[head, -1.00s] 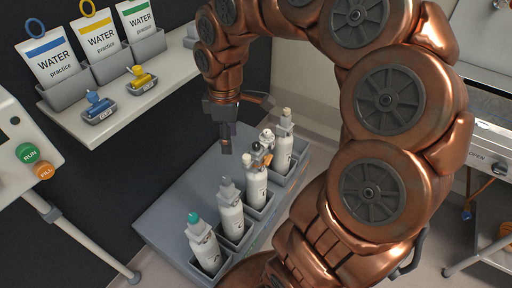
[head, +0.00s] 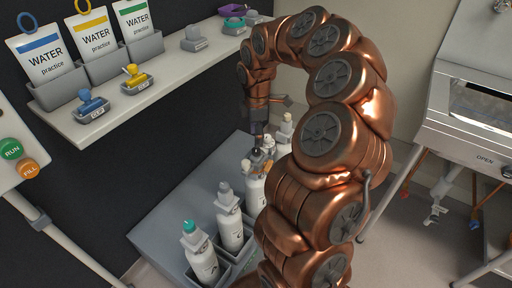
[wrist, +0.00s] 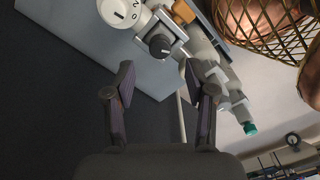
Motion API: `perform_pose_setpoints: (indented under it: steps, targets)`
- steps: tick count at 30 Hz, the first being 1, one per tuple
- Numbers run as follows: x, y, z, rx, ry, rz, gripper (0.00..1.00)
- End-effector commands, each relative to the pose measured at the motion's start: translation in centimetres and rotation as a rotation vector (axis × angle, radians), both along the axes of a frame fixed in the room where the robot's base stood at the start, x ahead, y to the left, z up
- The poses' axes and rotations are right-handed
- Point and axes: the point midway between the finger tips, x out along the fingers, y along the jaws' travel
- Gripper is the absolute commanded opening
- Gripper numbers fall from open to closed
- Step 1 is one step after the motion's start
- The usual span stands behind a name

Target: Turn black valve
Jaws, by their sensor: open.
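The black valve (wrist: 160,45) is a round knob with a pale pointer mark, on top of a white bottle. In the wrist view it lies just beyond the gap between my fingertips, not visibly touched. In the head view, the bottle with the dark top (head: 255,188) stands in the grey rack, its valve partly hidden by my gripper. My gripper (wrist: 157,82) is open and empty; in the head view it points down just above that bottle (head: 258,138).
A grey-capped bottle (head: 229,222) and a teal-capped bottle (head: 200,255) stand nearer in the rack (head: 165,215). A shelf (head: 160,90) with water pouches runs behind. A metal cabinet (head: 480,130) stands right.

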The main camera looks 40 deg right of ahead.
Motion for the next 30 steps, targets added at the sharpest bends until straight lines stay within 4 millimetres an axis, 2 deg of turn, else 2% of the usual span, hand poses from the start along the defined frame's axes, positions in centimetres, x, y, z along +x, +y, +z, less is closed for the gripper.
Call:
perform_pose_setpoints:
  steps: [10, 14, 21, 30]
  targets:
    - [-0.1, 0.0, -4.9, 0.002, 0.004, -0.002, 0.55]
    - [0.0, 0.1, -5.7, 0.001, 0.0, -0.001, 0.55]
    - [0.0, 0.0, -5.7, 0.001, 0.0, -0.002, 0.54]
    - [0.0, 0.0, -5.7, 0.001, 0.0, -0.002, 0.23]
